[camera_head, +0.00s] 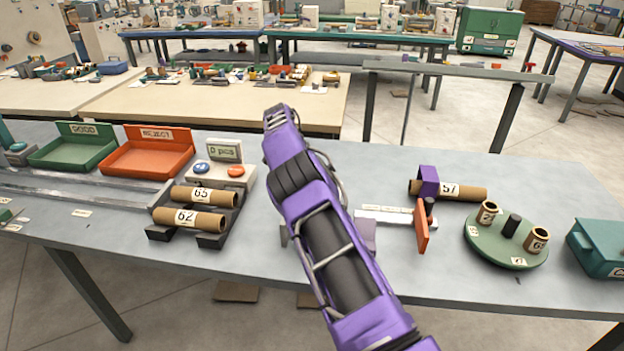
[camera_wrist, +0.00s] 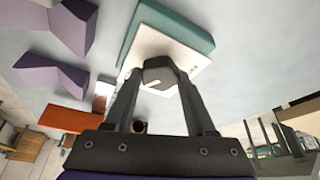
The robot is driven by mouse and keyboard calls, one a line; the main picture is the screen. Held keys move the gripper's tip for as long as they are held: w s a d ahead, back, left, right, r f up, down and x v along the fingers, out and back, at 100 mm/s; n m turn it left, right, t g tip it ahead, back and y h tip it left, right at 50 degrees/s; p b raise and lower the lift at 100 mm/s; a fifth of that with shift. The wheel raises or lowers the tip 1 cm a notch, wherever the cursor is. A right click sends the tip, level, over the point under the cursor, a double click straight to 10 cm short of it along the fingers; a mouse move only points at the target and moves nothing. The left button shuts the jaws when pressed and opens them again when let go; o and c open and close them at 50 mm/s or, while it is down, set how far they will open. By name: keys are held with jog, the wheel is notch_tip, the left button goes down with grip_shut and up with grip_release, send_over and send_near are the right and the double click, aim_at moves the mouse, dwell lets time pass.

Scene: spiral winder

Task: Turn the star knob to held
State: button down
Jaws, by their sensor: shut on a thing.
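The star knob (camera_wrist: 158,70) shows in the wrist view as a dark, many-sided knob with a pale mark on its face. It sits on the white face (camera_wrist: 148,45) of a teal box (camera_wrist: 186,30). My gripper (camera_wrist: 159,84) has one finger on each side of the knob and is shut on it. Small marks on the white face beside the knob are too small to read, so I cannot tell which setting the knob points to. In the head view my purple arm hides the knob and the gripper.
Purple wedge blocks (camera_wrist: 73,25) and an orange plate (camera_wrist: 70,119) stand near the box. The orange plate (camera_head: 422,228), a tube marked 57 (camera_head: 462,191) and a green turntable (camera_head: 490,252) are right of my arm. Tubes on a dark rack (camera_head: 157,232) are left.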

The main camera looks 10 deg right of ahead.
dwell(0.3)
jog(key=shift+c, duration=1.1)
grip_release()
